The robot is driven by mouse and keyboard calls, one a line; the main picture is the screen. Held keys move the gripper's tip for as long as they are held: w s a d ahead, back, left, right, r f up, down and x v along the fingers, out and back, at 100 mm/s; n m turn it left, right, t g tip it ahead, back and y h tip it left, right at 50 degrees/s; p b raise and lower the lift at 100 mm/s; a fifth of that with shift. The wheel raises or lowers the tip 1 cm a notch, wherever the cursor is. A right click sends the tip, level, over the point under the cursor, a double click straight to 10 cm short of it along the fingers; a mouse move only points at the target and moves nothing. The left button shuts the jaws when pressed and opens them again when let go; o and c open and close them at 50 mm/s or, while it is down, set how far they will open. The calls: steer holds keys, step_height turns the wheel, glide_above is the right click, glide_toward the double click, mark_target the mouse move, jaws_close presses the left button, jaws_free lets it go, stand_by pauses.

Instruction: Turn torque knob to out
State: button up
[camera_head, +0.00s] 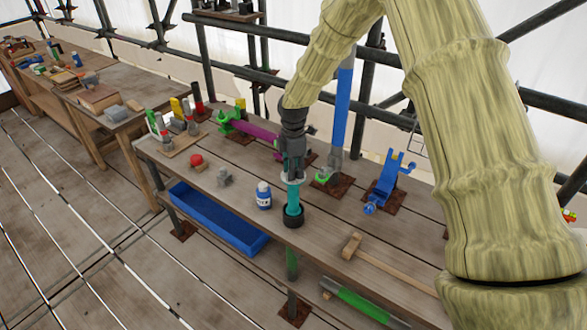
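No part is clearly marked as the torque knob, and I cannot tell which one it is. A teal upright tool (293,196) stands in a black round base (293,217) near the front edge of the workbench. My dark grey gripper (292,172) points down over its top, with its fingers beside the teal shaft and a pale collar. The fingers hide part of the tool. The view is too small to show whether they are closed on it. A blue clamp-like device (386,180) with a light-blue round end (370,208) stands on a plate to the right.
A white-blue bottle (263,195) stands just left of the teal tool. A mallet (352,246) lies to the right. A purple-green device (250,128) and a blue post (343,105) stand behind. A blue bin (215,222) sits below.

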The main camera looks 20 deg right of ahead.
steer(key=c, duration=0.4)
steer(key=shift+f, duration=0.1)
steer(key=shift+m, duration=0.3)
steer(key=m+b, duration=0.2)
steer(key=m, duration=0.1)
steer(key=shift+f+m, duration=0.15)
steer(key=shift+m, duration=0.15)
steer(key=m+b, duration=0.2)
steer(key=m, duration=0.3)
steer(key=shift+m, duration=0.3)
steer(key=m+b, duration=0.1)
steer(key=m, duration=0.4)
steer(key=m+b, duration=0.1)
steer(key=m, duration=0.4)
steer(key=shift+s, duration=0.1)
